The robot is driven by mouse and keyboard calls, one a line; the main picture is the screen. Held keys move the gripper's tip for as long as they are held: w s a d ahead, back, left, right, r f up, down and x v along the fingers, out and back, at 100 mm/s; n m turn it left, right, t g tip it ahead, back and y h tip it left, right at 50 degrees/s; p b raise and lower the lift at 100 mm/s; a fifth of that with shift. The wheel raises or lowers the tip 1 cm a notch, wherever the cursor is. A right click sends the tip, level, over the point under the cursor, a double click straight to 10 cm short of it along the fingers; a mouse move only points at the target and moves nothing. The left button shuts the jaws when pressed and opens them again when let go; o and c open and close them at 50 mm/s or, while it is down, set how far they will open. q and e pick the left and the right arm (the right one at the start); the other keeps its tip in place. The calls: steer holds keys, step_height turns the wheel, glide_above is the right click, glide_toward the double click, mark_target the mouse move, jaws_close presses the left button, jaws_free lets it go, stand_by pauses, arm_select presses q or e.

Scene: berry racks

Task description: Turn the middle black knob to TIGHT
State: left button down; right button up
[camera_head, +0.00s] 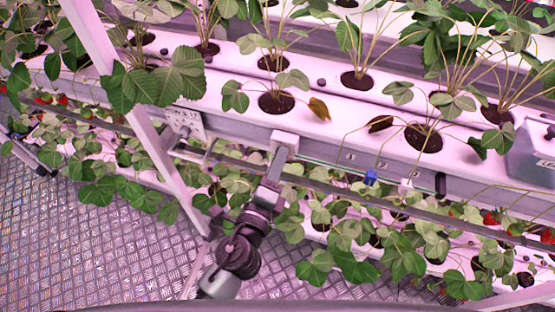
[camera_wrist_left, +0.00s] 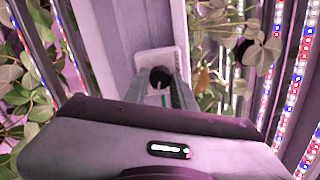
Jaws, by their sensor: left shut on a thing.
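A round black knob (camera_wrist_left: 160,77) sits on a pale upright plate (camera_wrist_left: 160,58) in the left wrist view. My left gripper (camera_wrist_left: 160,84) has a finger on each side of it and is shut on it. In the head view my left gripper (camera_head: 275,168) reaches up to a white block (camera_head: 285,140) on the front of the grow gutter. The knob is hidden there behind my gripper. I cannot read any TIGHT mark or tell which way the knob is turned. My right gripper is not in view.
A panel with small fittings (camera_head: 183,122) is on the gutter to the left, near a slanted white post (camera_head: 135,100). Blue (camera_head: 371,177), white (camera_head: 405,187) and black (camera_head: 440,184) clips hang to the right. Strawberry plants crowd above and below; the metal floor (camera_head: 110,245) is bare at the left.

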arm_select(q)
steer(key=shift+m, duration=0.3)
steer(key=c, duration=1.2)
jaws_free()
steer(key=shift+o, duration=0.2)
steer(key=b+v, duration=0.3)
steer(key=v, duration=0.5)
